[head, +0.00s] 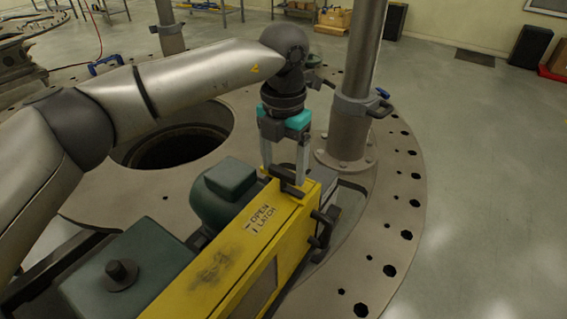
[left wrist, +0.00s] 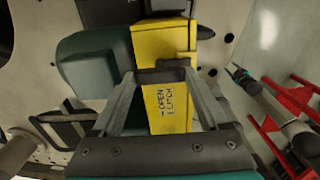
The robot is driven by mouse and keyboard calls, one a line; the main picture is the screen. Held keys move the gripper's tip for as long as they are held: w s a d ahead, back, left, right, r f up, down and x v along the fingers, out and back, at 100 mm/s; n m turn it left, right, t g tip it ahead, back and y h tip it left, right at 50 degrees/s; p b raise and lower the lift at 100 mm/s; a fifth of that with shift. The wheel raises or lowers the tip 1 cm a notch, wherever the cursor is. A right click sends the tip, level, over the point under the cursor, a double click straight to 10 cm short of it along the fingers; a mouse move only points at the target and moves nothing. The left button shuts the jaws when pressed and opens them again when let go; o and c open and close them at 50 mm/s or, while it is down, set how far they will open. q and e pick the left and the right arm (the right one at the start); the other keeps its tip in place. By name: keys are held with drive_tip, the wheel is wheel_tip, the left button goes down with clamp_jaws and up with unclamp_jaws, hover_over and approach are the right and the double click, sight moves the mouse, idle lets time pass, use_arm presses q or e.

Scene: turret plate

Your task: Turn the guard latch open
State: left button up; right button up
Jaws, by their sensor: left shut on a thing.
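The yellow guard (head: 232,250) stands on the round turret plate and carries a label reading "OPEN LATCH" with a mark beside it. The guard latch (head: 287,182), a dark bar, sits on top of the guard near its far end. My left gripper (head: 284,176) reaches down from above and is shut on the latch. In the left wrist view the latch (left wrist: 161,76) lies across between the fingertips, over the yellow guard (left wrist: 160,45). The fingers hide the latch's ends in part.
A green motor housing (head: 224,192) sits close to the guard's left. Dark handles (head: 322,225) stick out on its right side. A thick metal post (head: 352,125) rises just behind the gripper. A large round hole (head: 180,147) opens in the plate at left.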

sight(284, 171)
use_arm(q)
drive_tip(key=shift+m, duration=0.3)
drive_tip(key=m+b, duration=0.2)
drive_tip(key=shift+m, duration=0.3)
drive_tip(key=m+b, duration=0.2)
drive_tip(key=m, duration=0.2)
drive_tip(key=shift+m, duration=0.3)
drive_tip(key=m+b, duration=0.1)
drive_tip(key=m, duration=0.3)
drive_tip(key=shift+m, duration=0.3)
drive_tip(key=m, duration=0.5)
drive_tip(key=shift+r+m, duration=0.1)
drive_tip(key=shift+m, duration=0.3)
drive_tip(key=o, duration=1.2)
drive_tip(key=shift+o, duration=0.2)
wheel_tip(284, 171, up, 15)
drive_tip(key=shift+p, duration=0.35)
